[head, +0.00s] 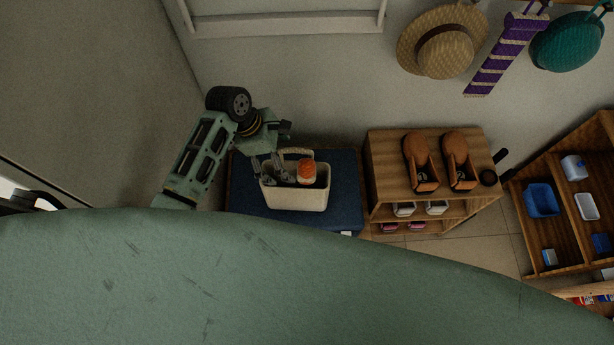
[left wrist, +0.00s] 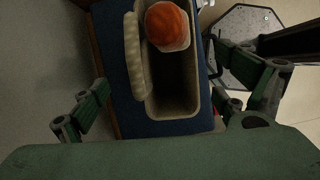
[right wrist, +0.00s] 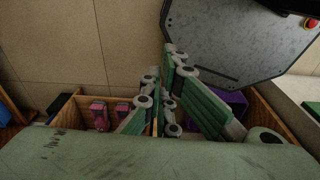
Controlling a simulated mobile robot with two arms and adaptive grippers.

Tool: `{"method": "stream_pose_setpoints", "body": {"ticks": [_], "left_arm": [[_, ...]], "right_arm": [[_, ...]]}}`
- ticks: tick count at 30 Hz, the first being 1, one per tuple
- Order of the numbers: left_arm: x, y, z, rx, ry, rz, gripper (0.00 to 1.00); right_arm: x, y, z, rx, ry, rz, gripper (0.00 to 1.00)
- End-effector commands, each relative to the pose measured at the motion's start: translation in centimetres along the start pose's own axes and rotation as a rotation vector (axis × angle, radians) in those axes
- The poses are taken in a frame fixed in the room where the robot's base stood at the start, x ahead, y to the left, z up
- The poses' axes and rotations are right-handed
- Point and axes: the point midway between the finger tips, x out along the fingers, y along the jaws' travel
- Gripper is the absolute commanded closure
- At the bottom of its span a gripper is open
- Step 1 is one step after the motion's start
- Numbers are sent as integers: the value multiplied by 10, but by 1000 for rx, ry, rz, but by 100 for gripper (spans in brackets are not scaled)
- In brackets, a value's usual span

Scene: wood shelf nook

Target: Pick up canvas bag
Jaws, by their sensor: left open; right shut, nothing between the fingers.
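The cream canvas bag (head: 295,199) stands upright on a blue cushion (head: 245,198) on a bench, its handle (head: 295,152) raised along the back. A bottle with an orange top (head: 307,170) stands in it. My left gripper (head: 278,173) is at the bag's left part, its fingers open. In the left wrist view the bag (left wrist: 188,100) and its handle (left wrist: 135,62) lie between the widely spread fingers; I cannot tell whether they touch. My right gripper (right wrist: 160,92) shows in the right wrist view, shut and empty, away from the bag.
A wooden shoe rack (head: 387,178) with brown shoes (head: 421,165) on top stands right of the bench. Hats (head: 443,45) and a purple striped scarf (head: 498,52) hang on the wall. A wooden shelf (head: 560,235) with blue bins (head: 541,200) stands at far right. Tiled floor shows between.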

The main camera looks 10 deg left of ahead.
Motion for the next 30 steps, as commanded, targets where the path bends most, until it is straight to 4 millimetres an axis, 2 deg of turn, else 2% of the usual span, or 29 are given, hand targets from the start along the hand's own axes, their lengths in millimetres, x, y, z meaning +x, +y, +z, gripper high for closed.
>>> {"method": "stream_pose_setpoints", "body": {"ticks": [7,13,18,27,30], "left_arm": [[26,-4,-3,2,10,-7,8],[51,-11,-4,2,9,-7,8],[70,-9,-4,2,8,-4,8],[76,-9,-4,4,7,-2,8],[76,-9,-4,3,7,-2,15]], "right_arm": [[-6,-2,3,-3,-4,-2,100],[-19,-3,9,-4,-15,-4,100],[-20,-1,9,-5,-15,-2,100],[-20,0,5,-4,-10,-1,100],[-20,0,5,-3,-9,0,100]]}}
